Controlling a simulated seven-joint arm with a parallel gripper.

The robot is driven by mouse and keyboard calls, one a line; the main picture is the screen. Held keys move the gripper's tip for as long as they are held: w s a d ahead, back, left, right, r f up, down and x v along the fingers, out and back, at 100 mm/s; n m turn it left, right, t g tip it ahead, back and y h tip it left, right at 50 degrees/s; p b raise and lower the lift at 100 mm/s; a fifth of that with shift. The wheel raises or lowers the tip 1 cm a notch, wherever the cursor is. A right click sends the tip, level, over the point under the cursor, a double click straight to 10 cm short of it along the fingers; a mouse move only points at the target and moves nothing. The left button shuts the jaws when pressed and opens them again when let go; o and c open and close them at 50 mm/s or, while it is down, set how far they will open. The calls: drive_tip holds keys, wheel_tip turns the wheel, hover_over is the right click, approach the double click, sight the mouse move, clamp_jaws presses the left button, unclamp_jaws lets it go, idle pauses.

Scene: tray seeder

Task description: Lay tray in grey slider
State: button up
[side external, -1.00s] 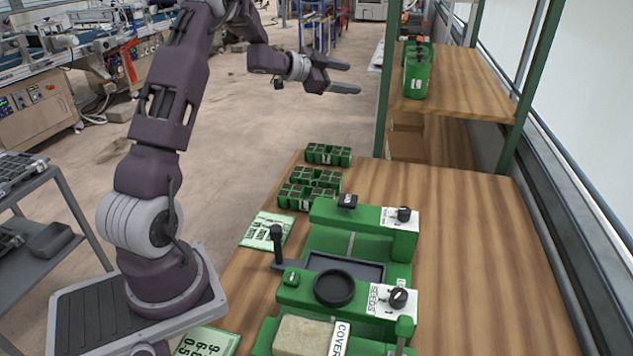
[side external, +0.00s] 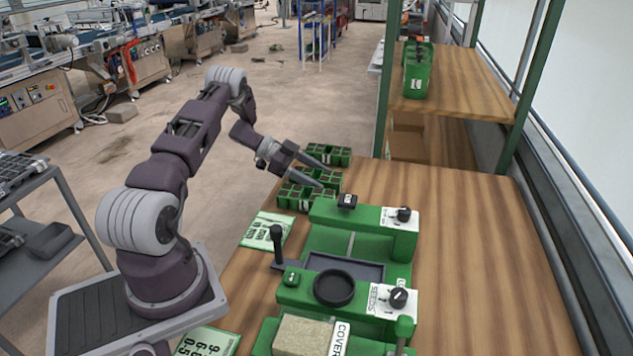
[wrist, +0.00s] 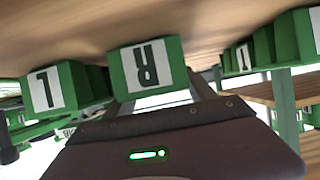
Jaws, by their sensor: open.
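Several small green plant trays with dark cells stand in a row on the table's far left edge: a back tray (side external: 342,157), a middle one, largely behind my fingers, and a front tray (side external: 287,197). The grey slider (side external: 372,271) is a dark rectangular frame in the green seeder and looks empty. My gripper (side external: 322,176) is open, its fingers reaching over the row at the middle tray. Contact cannot be judged.
The green seeder (side external: 325,212) with knobs, a dark round bowl (side external: 333,288) and an upright black handle (side external: 277,245) stands in front of the trays. A printed card (side external: 265,231) lies left of it. A shelf (side external: 450,85) stands at the back right. The table's right side is clear.

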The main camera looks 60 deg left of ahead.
clamp_jaws()
wheel_tip(320, 180, up, 10)
drive_tip(key=f, duration=0.1)
drive_tip(key=w+d+r+n+t+y, duration=0.1)
drive_tip(key=w+d+r+n+y, duration=0.1)
drive_tip(key=w+d+r, duration=0.5)
drive_tip(key=s+d+r+n+t+y, duration=0.1)
drive_tip(key=s+d, duration=0.3)
drive_tip(key=d, duration=0.5)
drive_tip(key=s+d+r+n+t+y, duration=0.1)
drive_tip(key=s+d+r+n+y, duration=0.1)
drive_tip(key=s+d, duration=0.3)
drive_tip(key=d+r, duration=0.1)
drive_tip(key=d, duration=0.2)
drive_tip(key=shift+d+r+n, duration=0.15)
drive_tip(key=shift+d+n, duration=0.15)
drive_tip(key=shift+d, duration=0.1)
drive_tip(key=shift+a, duration=0.1)
